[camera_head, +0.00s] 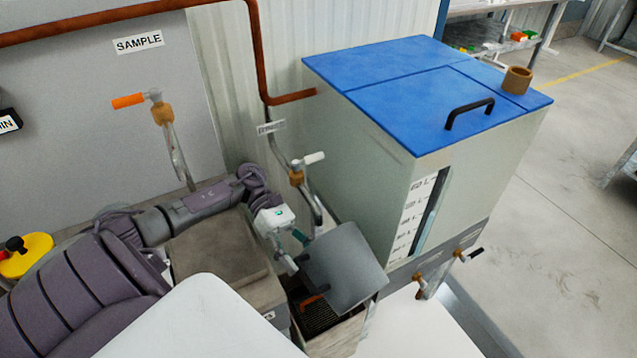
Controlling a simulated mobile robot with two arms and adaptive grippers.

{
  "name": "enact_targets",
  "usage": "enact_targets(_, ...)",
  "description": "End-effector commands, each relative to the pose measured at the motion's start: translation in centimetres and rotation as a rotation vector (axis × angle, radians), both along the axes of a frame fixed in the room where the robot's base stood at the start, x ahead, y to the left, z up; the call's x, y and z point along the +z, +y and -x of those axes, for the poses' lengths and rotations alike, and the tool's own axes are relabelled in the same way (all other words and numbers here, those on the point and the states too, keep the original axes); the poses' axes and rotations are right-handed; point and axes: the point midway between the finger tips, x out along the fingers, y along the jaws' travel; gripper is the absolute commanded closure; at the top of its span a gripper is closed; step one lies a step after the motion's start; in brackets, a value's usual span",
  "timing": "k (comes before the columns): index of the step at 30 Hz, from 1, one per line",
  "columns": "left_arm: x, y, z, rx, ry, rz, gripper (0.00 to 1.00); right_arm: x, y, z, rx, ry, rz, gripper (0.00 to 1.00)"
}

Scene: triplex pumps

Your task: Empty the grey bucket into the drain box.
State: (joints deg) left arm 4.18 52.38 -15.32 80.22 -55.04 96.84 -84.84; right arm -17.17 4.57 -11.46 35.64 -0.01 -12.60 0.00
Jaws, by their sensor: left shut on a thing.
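The grey bucket (345,268) is right of centre, tipped over, with its smooth grey side towards me. My left gripper (296,250) is at its left edge and shut on it. The bucket hangs above the drain box (343,338), which has a dark grating inside and light walls. The bucket covers the back part of the box. The bucket's mouth and contents are hidden. A small orange piece (312,300) shows below the bucket's left edge. My right gripper is not in view.
A large tank (380,160) with a blue lid (420,75) stands close behind and right of the bucket. A tap with a white handle (313,158) is above the bucket. A brown-lidded box (220,250) is beside the drain box. Open floor (570,200) lies to the right.

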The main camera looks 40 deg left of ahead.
Motion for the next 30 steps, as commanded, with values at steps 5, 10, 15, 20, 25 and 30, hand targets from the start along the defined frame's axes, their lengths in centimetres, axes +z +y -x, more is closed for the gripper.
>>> enact_targets(5, -0.3, -0.4, 0.1, 0.000, -0.005, -0.016, 1.00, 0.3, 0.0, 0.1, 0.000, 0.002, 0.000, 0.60)
enact_targets(10, -0.8, -1.6, 0.5, -0.001, -0.023, -0.078, 1.00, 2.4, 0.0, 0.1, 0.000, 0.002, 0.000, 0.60)
enact_targets(15, -1.2, -2.6, 0.8, -0.002, -0.050, -0.162, 1.00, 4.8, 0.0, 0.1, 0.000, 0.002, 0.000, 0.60)
enact_targets(20, -2.5, -3.6, 1.2, -0.002, -0.076, -0.251, 1.00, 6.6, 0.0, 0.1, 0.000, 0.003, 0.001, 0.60)
enact_targets(25, -4.6, -4.8, 1.5, -0.004, -0.113, -0.361, 1.00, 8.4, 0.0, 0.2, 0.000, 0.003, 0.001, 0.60)
enact_targets(30, -5.4, -5.8, 1.9, -0.004, -0.144, -0.466, 1.00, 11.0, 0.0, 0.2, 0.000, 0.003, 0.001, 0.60)
